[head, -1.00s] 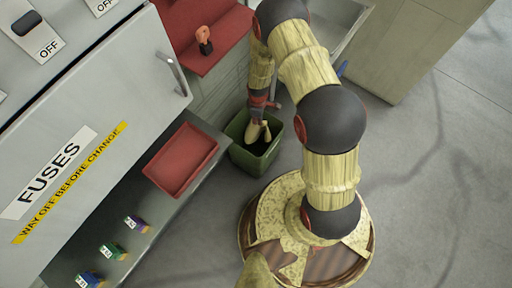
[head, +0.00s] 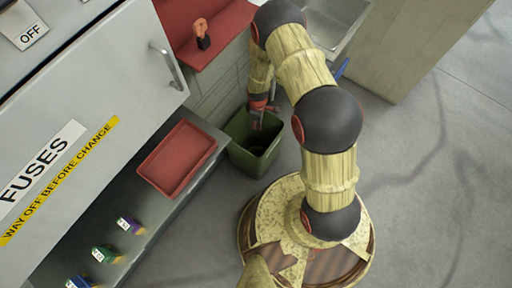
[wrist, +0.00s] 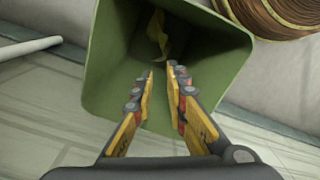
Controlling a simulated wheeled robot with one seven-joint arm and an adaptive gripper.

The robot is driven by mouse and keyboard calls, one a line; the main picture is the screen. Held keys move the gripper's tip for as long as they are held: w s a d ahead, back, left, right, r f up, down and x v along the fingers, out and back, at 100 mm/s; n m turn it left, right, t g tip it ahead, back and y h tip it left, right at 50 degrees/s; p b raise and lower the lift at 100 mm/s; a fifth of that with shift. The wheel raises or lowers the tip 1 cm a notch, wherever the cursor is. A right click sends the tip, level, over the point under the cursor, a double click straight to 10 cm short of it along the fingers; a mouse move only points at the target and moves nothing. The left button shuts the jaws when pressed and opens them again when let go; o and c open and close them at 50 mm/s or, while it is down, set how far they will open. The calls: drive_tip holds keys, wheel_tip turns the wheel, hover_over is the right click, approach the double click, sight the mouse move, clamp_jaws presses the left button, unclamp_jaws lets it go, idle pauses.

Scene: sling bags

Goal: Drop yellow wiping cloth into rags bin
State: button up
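The yellow cloth (wrist: 158,35) lies crumpled down inside the green bin (wrist: 115,75), towards its far side in the wrist view. It is apart from my gripper (wrist: 162,72), whose two fingers are spread with nothing between them. The fingers point into the bin's mouth. In the head view the bin (head: 240,155) stands on the floor beside my base, and my gripper (head: 257,122) hangs over its far rim. The cloth cannot be made out in the head view.
A red tray (head: 178,158) and several small boxes (head: 105,255) sit on the grey bench at left. A grey fuse cabinet (head: 90,80) stands above it. A red worktop (head: 215,45) with an orange-handled object (head: 201,32) is behind. Open floor (head: 440,190) lies to the right.

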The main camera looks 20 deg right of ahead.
drive_tip(key=shift+o, duration=1.4)
drive_tip(key=o, duration=0.4)
drive_tip(key=o, duration=0.4)
drive_tip(key=o, duration=0.4)
drive_tip(key=shift+c, duration=0.2)
drive_tip(key=shift+r, duration=0.1)
wheel_tip(320, 180, up, 5)
drive_tip(key=p, duration=0.3)
drive_tip(key=shift+r+p, duration=0.15)
drive_tip(key=shift+p, duration=0.2)
wheel_tip(320, 180, up, 12)
